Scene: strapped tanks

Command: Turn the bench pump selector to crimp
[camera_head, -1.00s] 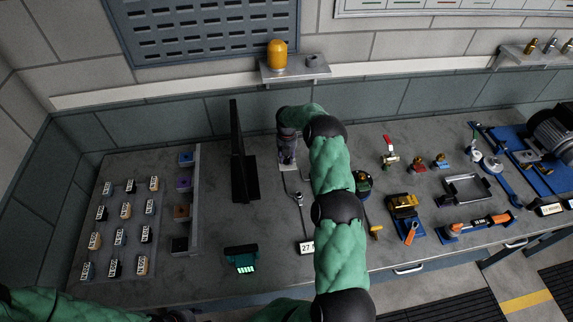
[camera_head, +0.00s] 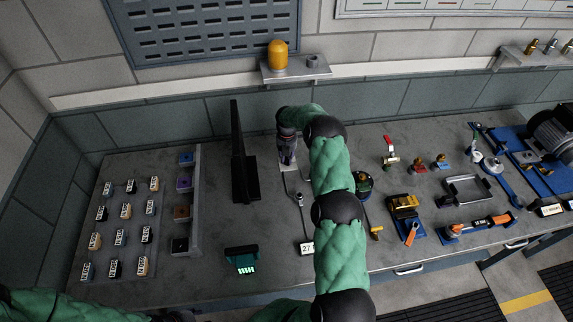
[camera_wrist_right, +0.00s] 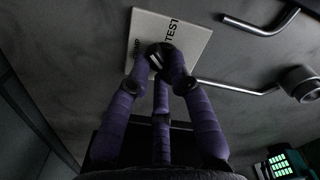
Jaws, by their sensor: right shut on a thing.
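The bench pump selector has a pale square plate (camera_wrist_right: 192,32) with dark lettering. "TEST" reads clearly on it, and a second word at its left is partly covered by a finger. In the right wrist view the purple fingers of my right gripper (camera_wrist_right: 160,58) are shut around the selector's small knob, which they mostly hide. In the head view my right gripper (camera_head: 287,150) points down onto the selector plate (camera_head: 288,168) at the back middle of the bench. My left arm enters at the lower left, with only a dark end part (camera_head: 180,316) showing at the bottom edge.
A dark upright screen (camera_head: 238,150) stands just left of the right gripper. A bent metal rod (camera_wrist_right: 238,87) lies beside the plate. A teal device (camera_head: 242,259) is near the front edge. Tools and a grey tray (camera_head: 467,188) are to the right; labelled blocks are at the left.

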